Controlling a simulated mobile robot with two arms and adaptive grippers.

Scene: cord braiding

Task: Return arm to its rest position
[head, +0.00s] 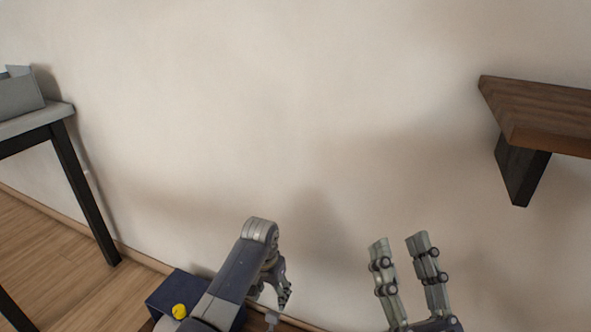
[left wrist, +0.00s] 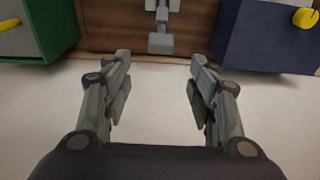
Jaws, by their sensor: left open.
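My left gripper (head: 276,285) is low in the middle of the head view, at the end of the arm from the left, seen from the side. In the left wrist view its two fingers (left wrist: 160,62) are spread apart with nothing between them. My right gripper (head: 400,242) points upward at the lower right of the head view. Its two fingers are apart and the gap between them is empty.
A navy box (head: 173,292) with a yellow knob (head: 179,311) is partly behind my left arm. The left wrist view shows a green box (left wrist: 60,35) and a wooden board (left wrist: 110,25) with a grey fitting (left wrist: 161,42). A grey-topped table (head: 35,122) and wooden shelf (head: 550,115) flank bare wall.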

